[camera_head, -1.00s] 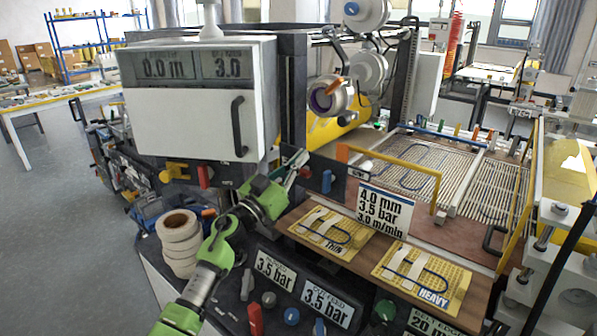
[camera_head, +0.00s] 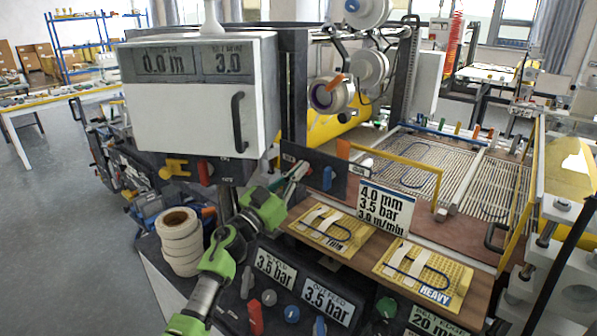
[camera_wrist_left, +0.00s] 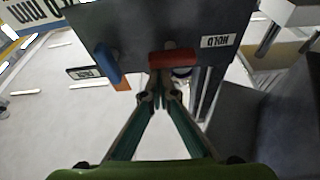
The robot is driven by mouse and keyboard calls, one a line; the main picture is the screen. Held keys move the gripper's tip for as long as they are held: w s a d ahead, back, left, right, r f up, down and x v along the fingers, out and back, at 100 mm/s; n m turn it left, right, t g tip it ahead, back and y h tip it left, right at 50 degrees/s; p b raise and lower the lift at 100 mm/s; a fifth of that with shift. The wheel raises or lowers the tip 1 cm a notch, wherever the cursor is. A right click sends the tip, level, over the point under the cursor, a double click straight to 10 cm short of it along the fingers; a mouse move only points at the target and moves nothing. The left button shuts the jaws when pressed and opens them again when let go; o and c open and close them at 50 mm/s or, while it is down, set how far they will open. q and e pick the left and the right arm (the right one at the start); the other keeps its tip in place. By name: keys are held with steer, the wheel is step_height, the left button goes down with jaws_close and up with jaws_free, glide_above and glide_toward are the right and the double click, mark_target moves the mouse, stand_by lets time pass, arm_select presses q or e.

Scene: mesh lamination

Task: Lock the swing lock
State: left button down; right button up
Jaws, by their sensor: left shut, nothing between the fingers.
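A dark panel (camera_head: 312,158) stands on the machine's front, left of the settings card. It carries a blue lever (camera_head: 327,178), a red handle (camera_wrist_left: 172,58) and an orange piece (camera_head: 343,148). In the left wrist view the panel (camera_wrist_left: 150,25) is upside down, with a label reading HOLD (camera_wrist_left: 217,41) beside the red handle; the blue lever (camera_wrist_left: 107,63) is on its other side. No label names the swing lock, so I cannot tell which part it is. My left gripper (camera_head: 299,170) is shut and empty, its fingertips (camera_wrist_left: 160,98) close to the red handle; contact is unclear. My right gripper is out of view.
A board with two sample cards (camera_head: 333,231) lies right of the gripper. Tape rolls (camera_head: 180,240) are stacked at left. Knobs and pressure displays (camera_head: 328,300) line the front below.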

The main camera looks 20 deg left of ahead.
arm_select(q)
steer(key=shift+f+m+h, duration=0.1)
steer(key=shift+m+h, duration=0.3)
steer(key=shift+m, duration=0.4)
step_height(320, 180, down, 2)
steer(key=m+g+h+b, duration=0.1)
steer(key=m, duration=0.4)
steer(key=m+g+h, duration=0.1)
steer(key=m+g, duration=0.1)
steer(key=m, duration=0.3)
steer(key=m+g+h+b, duration=0.1)
steer(key=m+g, duration=0.1)
steer(key=m, duration=0.3)
steer(key=shift+f+b, duration=0.25)
steer(key=shift+b, duration=0.05)
steer(key=shift+a+f, duration=0.15)
steer(key=shift+a, duration=0.2)
stand_by(1.2)
steer(key=v, duration=1.1)
steer(key=shift+s+a, duration=0.2)
steer(key=shift+s, duration=0.15)
steer(key=shift+f, duration=0.1)
